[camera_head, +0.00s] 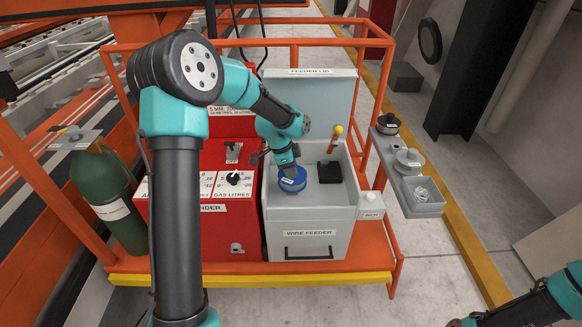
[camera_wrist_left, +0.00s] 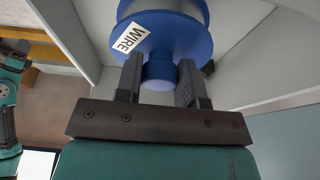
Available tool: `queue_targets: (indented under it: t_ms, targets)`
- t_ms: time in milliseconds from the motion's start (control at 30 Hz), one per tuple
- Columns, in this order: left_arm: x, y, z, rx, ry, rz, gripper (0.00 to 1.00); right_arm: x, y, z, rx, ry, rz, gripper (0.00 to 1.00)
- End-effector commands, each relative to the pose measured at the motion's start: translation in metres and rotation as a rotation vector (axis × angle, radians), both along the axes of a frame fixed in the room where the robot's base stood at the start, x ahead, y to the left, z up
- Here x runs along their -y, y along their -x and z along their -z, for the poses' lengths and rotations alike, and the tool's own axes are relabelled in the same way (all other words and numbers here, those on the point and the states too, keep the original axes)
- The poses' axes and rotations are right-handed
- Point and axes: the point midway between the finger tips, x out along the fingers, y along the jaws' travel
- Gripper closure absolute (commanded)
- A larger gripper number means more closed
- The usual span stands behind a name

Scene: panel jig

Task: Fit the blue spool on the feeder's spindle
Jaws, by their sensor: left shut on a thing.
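The blue spool (camera_head: 292,181) is inside the open grey wire feeder (camera_head: 310,222), at the left of its bay. My left gripper (camera_head: 288,168) comes down on it from above. In the left wrist view, the two dark fingers (camera_wrist_left: 160,82) are shut on the small blue hub of the spool (camera_wrist_left: 186,38), which bears a white WIRE label. I cannot see the spindle, nor tell whether the spool sits on it. My right arm (camera_head: 540,303) shows at the lower right corner; its jaws are too small and cut off to read.
The feeder lid (camera_head: 312,95) stands open behind the bay. A black block (camera_head: 330,172) and a lever with a yellow knob (camera_head: 335,137) are right of the spool. A red welder (camera_head: 232,215) stands left.

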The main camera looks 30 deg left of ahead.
Motion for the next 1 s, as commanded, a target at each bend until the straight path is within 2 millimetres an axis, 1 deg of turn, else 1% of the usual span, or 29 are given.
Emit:
queue_targets:
  t_ms: [933, 967, 1000]
  targets:
    - [0.000, 0.000, 0.017, 0.000, 0.000, 0.000, 0.93, 0.000, 0.000, 0.000, 0.000, 0.000, 0.000, 0.57]
    - [0.000, 0.000, 0.018, 0.000, 0.000, 0.000, 0.63, 0.000, 0.000, 0.000, 0.000, 0.000, 0.000, 0.57]
    - [0.000, 0.000, 0.017, 0.001, -0.001, 0.000, 0.59, 0.000, 0.000, 0.000, 0.000, 0.000, 0.000, 0.57]
